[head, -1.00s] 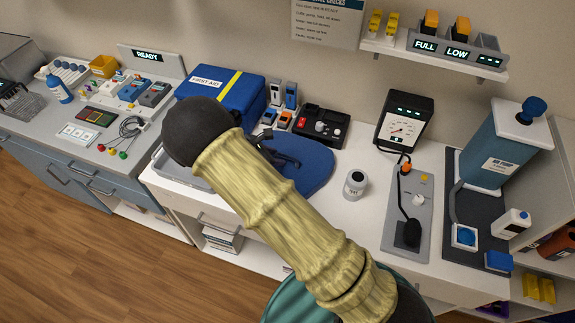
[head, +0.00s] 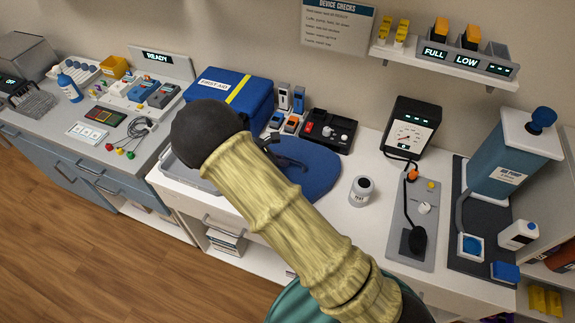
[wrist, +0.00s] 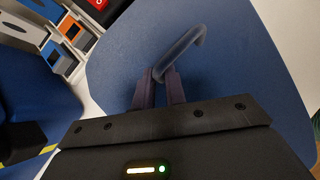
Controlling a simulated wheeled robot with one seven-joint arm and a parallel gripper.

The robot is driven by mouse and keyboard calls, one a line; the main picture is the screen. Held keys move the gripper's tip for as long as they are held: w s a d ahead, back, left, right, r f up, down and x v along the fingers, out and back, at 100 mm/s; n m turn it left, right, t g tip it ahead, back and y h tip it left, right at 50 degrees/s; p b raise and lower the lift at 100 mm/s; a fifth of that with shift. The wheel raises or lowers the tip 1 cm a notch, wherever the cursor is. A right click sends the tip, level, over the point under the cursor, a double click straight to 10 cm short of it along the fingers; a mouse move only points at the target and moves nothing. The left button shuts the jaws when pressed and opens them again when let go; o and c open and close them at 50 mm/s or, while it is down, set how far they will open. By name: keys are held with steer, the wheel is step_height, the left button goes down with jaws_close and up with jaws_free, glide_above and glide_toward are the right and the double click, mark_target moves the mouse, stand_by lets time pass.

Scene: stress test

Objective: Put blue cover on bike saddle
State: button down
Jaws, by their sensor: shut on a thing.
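My gripper (wrist: 158,88) is shut on a thin, dark, hooked bar (wrist: 186,50) in the wrist view. Behind the bar lies a flat blue pad with rounded corners (wrist: 250,95). In the head view the blue pad (head: 322,174) lies on the white desk, and my gripper (head: 292,162) is over it, partly hidden by my arm. The bar is too small there to make out. I cannot tell whether the pad is the blue cover. I see no bike saddle in either view.
A blue first-aid box (head: 232,98) stands left of the pad. A black device with a red button (head: 328,130) and small orange and blue-grey gadgets stand behind. A white jar (head: 361,191), gauge (head: 412,128) and air pump (head: 510,155) stand to the right.

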step_height(320, 180, up, 10)
steer(key=b, duration=0.1)
stand_by(0.4)
stand_by(0.7)
